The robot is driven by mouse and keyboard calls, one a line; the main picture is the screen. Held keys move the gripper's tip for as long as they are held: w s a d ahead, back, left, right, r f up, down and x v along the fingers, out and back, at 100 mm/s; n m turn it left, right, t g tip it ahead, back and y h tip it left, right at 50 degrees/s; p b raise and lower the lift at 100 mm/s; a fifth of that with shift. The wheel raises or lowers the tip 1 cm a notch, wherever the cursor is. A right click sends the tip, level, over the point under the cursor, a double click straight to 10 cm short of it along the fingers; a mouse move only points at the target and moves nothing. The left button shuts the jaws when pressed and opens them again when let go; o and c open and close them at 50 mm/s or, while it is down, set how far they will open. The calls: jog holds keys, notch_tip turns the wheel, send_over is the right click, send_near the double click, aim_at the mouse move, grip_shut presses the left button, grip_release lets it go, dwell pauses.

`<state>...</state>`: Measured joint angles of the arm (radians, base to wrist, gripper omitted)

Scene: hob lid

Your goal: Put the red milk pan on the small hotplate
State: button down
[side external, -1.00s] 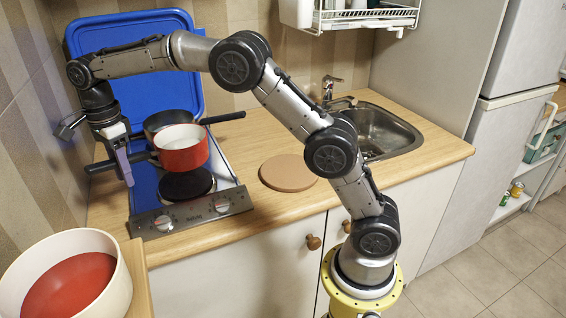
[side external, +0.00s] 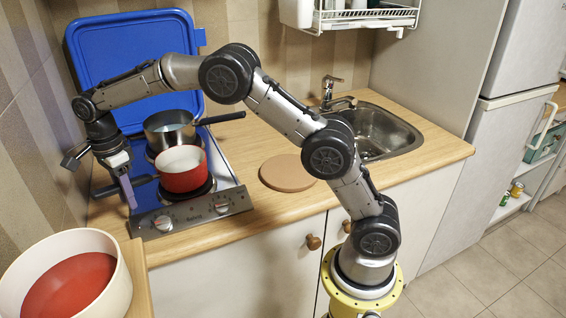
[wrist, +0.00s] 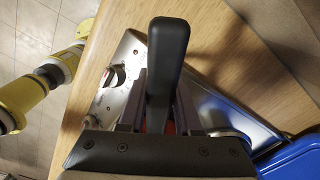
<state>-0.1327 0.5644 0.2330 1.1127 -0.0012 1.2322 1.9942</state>
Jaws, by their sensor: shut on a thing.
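The red milk pan (side external: 181,174), white inside, sits low over the front hotplate (side external: 186,194) of the hob. Whether its base touches the plate I cannot tell. My gripper (side external: 127,189) is shut on the pan's black handle, at the pan's left. In the wrist view the black handle (wrist: 167,65) stands between the fingers of my gripper (wrist: 160,100); the pan body is almost wholly hidden. A dark saucepan (side external: 170,131) stands on the rear plate, its handle pointing right.
The hob's blue lid (side external: 135,55) stands raised behind it. The control knobs (side external: 163,222) are along the front edge. A round wooden board (side external: 287,173) lies to the right, before the sink (side external: 375,133). A large cream bowl (side external: 118,290) is at the front left.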

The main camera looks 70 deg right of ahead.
jog(key=shift+f, duration=0.2)
dwell(0.6)
jog(key=c, duration=0.5)
grip_release()
jog(key=shift+f, duration=0.1)
notch_tip(320, 180, up, 13)
jog(key=shift+r, duration=0.5)
